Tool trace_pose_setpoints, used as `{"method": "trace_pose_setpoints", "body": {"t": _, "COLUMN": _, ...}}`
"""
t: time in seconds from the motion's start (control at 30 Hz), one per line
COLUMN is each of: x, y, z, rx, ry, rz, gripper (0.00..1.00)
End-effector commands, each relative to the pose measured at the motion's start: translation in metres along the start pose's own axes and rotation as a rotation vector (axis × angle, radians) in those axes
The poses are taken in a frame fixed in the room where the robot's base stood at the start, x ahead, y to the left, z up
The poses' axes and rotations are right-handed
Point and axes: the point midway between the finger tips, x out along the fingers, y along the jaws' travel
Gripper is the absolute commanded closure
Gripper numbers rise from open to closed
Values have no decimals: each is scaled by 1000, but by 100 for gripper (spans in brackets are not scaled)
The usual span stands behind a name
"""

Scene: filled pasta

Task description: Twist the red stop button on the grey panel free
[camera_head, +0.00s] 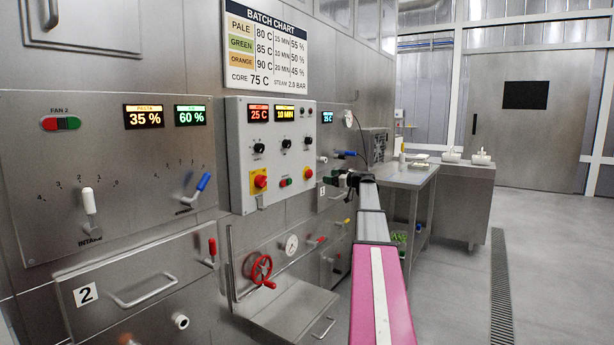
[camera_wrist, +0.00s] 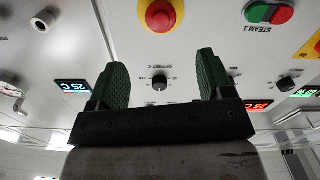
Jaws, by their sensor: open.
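The red stop button (camera_head: 308,173) sits low at the right side of the grey panel (camera_head: 239,165). In the wrist view the button (camera_wrist: 160,12) is a round red cap on a yellow collar, cut by the top edge. My gripper (camera_head: 335,179) is just right of the button in the head view. In the wrist view its two green fingers stand wide apart, with my gripper (camera_wrist: 162,72) open and empty. The button appears beyond the fingertips, roughly centred between them, with no contact visible.
A red-green switch (camera_wrist: 270,12) and a black knob (camera_wrist: 160,83) are near the button. A yellow-backed red switch (camera_head: 260,181) is at the panel's lower left. A red valve wheel (camera_head: 260,269) is below. A steel table (camera_head: 405,177) stands right; the floor there is clear.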

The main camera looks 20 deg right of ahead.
Motion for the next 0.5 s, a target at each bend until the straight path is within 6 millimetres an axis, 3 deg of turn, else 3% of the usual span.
{"method": "trace_pose_setpoints", "body": {"t": 0.27, "x": 34, "y": 0, "z": 1, "rx": 2, "ry": -2, "rz": -3, "gripper": 26}}
{"method": "trace_pose_setpoints", "body": {"t": 0.5, "x": 78, "y": 0, "z": 1, "rx": 2, "ry": -3, "rz": -3, "gripper": 26}}
